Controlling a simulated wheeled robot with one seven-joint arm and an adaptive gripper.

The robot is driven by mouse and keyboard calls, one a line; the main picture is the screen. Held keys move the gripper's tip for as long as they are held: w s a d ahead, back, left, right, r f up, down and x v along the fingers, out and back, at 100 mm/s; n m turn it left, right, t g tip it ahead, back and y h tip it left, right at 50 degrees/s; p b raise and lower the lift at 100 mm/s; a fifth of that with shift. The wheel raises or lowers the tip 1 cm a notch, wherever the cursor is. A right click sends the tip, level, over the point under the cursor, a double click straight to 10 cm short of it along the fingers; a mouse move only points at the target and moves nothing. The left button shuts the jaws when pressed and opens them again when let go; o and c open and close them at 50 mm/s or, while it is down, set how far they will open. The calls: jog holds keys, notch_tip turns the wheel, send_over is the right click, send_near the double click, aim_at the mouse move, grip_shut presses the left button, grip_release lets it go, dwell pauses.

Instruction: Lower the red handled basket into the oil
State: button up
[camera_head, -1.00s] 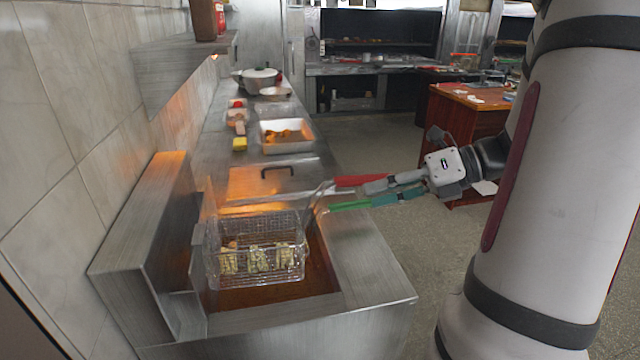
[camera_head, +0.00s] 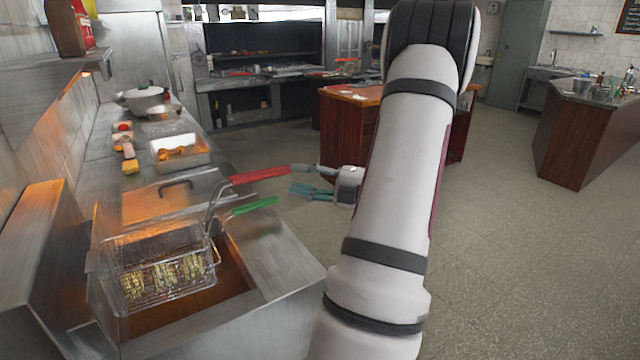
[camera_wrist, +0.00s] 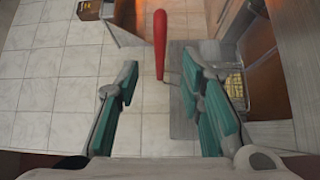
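The red handle (camera_head: 260,175) sticks out over the counter's right edge, and its bent metal rod leads down to the fryer. A wire basket (camera_head: 160,272) with pale food pieces hangs over the brown oil (camera_head: 232,278); it partly shows in the wrist view (camera_wrist: 236,88). A green handle (camera_head: 252,206) sits just below the red one; I cannot tell clearly which handle joins which basket. My gripper (camera_head: 300,180) is open at the red handle's free end. In the wrist view, the red handle (camera_wrist: 160,45) reaches between my parted teal fingertips (camera_wrist: 160,72), apparently touching neither.
The metal counter (camera_head: 285,260) borders the fryer. A white tray of food (camera_head: 182,152), a yellow block (camera_head: 131,167) and a lidded pot (camera_head: 142,98) stand farther back. A wooden counter (camera_head: 345,125) is behind my arm. The floor to the right is clear.

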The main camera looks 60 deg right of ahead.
aim_at(276, 174)
jog(key=w, duration=0.3)
jog(key=w+a, duration=0.1)
jog(key=w, duration=0.3)
jog(key=shift+w+a+r, duration=0.15)
jog(key=shift+w+a, duration=0.05)
grip_shut()
jog(key=shift+r, duration=0.1)
jog(key=shift+r+p, duration=2.2)
jog(key=shift+r, duration=0.15)
